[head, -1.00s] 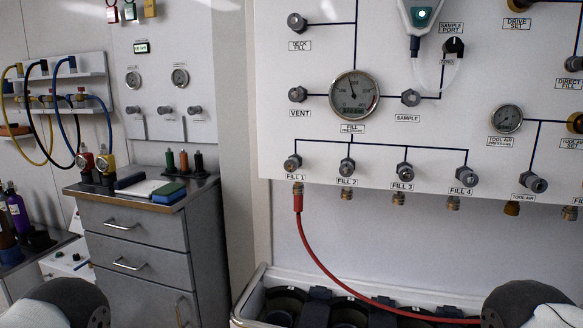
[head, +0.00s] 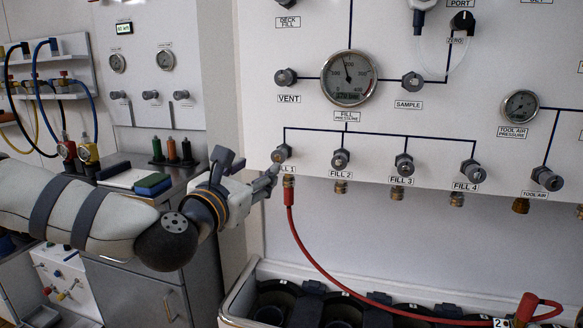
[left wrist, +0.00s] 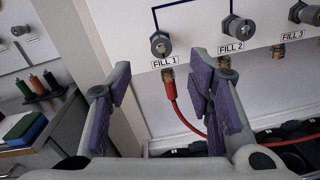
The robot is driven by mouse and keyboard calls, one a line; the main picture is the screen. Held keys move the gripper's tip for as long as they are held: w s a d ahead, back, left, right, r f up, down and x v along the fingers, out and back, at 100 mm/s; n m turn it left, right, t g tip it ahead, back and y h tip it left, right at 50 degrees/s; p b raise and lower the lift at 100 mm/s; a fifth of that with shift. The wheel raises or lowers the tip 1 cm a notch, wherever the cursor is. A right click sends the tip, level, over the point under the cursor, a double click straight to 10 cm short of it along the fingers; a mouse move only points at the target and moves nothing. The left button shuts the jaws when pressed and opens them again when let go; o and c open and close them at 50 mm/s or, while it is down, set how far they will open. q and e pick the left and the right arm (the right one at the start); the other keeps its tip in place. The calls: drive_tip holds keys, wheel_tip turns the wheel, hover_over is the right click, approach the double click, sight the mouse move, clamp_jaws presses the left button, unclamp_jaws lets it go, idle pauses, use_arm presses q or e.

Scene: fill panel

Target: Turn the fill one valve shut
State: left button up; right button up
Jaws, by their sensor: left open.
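The fill one valve (head: 281,153) is a small grey knob on the white panel, above a brass outlet with a red hose (head: 304,243). My left gripper (head: 268,178) reaches in from the left, with its fingertips beside and just below the knob in the head view. In the left wrist view the fill one knob (left wrist: 160,44) stands ahead of my open left gripper (left wrist: 154,84). The knob is beyond the purple-padded fingers, apart from them, and nothing is between the pads. The FILL 1 label is partly hidden in the head view. My right gripper is not in view.
The fill two valve (head: 340,160) sits close to the right, with more knobs in the same row. The pressure gauge (head: 349,78) is above. A grey cabinet (head: 140,290) with several small bottles stands at the left. A rack of dark cylinders (head: 330,308) lies below the panel.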

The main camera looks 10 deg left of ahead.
sight(278, 156)
use_arm(q)
drive_tip(key=w, duration=0.7)
drive_tip(key=w+d+b, duration=0.1)
drive_tip(key=w, duration=0.3)
drive_tip(key=shift+f, duration=0.25)
drive_tip(key=shift+c, duration=0.4)
clamp_jaws()
